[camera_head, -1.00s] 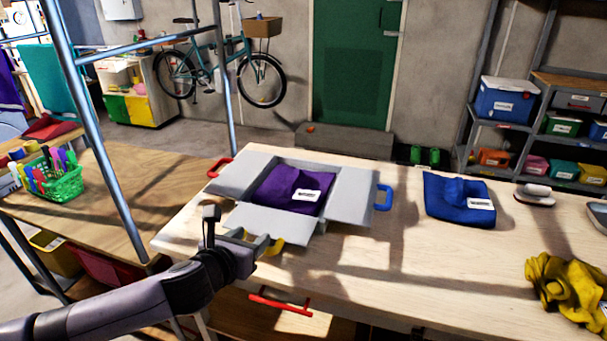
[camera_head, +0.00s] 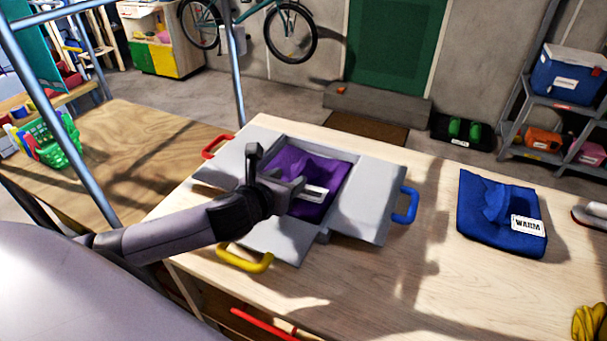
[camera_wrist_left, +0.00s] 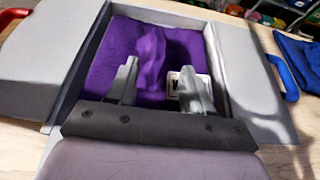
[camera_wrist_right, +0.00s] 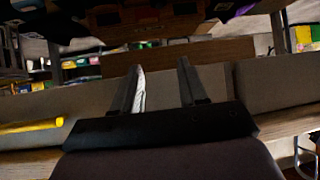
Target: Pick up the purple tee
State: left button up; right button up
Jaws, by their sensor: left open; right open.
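The purple tee (camera_head: 302,168) lies in the middle of the grey folding board (camera_head: 368,205), with a raised ridge of cloth and a white label on it. My left gripper (camera_head: 292,190) is over the tee in the head view and hides part of it. In the left wrist view the tee (camera_wrist_left: 150,60) lies beyond and beneath my open left fingers (camera_wrist_left: 155,85). The ridge shows between the fingertips, and the label shows behind the right finger. I cannot tell whether the fingers touch the cloth. My right gripper (camera_wrist_right: 160,90) is open and empty, and shows only in its own wrist view.
The board has red (camera_head: 217,146), blue (camera_head: 407,205) and yellow (camera_head: 245,260) handles. A folded blue garment (camera_head: 495,215) with a label lies to the right on the wooden table. A blue-grey metal post (camera_head: 55,110) stands at the left. The table between board and blue garment is clear.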

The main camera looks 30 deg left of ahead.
aim_at(297, 170)
pick_arm(q)
jog(key=x, duration=0.4)
jog(key=shift+w+a+r, duration=0.15)
jog(key=shift+w+r, duration=0.1)
jog(key=shift+w+f, duration=0.25)
jog(key=shift+w, duration=0.35)
grip_shut()
